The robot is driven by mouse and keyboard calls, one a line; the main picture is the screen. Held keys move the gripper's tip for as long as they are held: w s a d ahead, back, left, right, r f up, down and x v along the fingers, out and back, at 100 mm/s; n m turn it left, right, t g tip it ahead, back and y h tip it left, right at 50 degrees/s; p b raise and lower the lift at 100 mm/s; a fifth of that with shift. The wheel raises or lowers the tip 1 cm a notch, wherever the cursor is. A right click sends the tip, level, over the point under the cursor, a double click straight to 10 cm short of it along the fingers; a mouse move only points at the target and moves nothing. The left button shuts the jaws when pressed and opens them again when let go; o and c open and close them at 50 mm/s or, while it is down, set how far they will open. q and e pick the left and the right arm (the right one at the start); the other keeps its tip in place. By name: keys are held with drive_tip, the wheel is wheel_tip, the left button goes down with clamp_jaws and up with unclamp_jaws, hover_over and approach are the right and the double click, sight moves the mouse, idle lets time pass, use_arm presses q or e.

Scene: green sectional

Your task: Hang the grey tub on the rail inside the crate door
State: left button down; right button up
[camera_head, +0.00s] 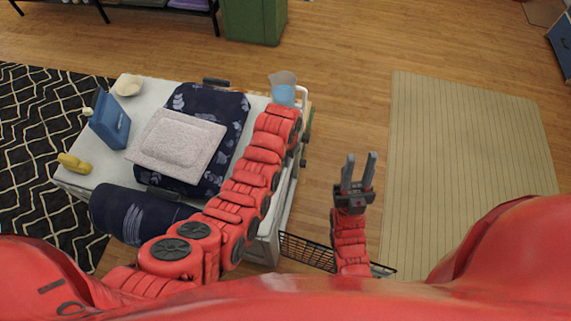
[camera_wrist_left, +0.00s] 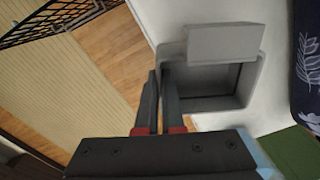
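In the left wrist view the grey tub (camera_wrist_left: 208,104) shows its open, dark inside and a flat grey flap or lip (camera_wrist_left: 220,42) along one side. It is at the edge of the white crate top (camera_wrist_left: 285,75); I cannot tell whether it rests there. My left gripper (camera_wrist_left: 159,76) has its fingers close together at the tub's near side wall and looks shut on it. In the head view my arm hides the tub and the left gripper. My right gripper (camera_head: 358,170) is open and empty, right of the crate. The black wire crate door (camera_head: 308,251) stands out at the crate's lower right; its rail cannot be made out.
A navy roll (camera_head: 135,215) lies in front. A beige rug (camera_head: 465,150) gives open floor at right.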

use_arm(q)
drive_tip(key=shift+w+f, duration=0.1)
drive_tip(key=shift+f, duration=0.3)
wheel_tip(320, 180, down, 2)
drive_tip(key=shift+f+p, duration=0.2)
drive_tip(key=shift+p, duration=0.35)
drive_tip(key=shift+f, duration=0.15)
drive_tip(key=shift+f, duration=0.1)
drive_tip(key=shift+f, duration=0.15)
drive_tip(key=c, duration=1)
unclamp_jaws()
drive_tip(key=shift+c, duration=0.2)
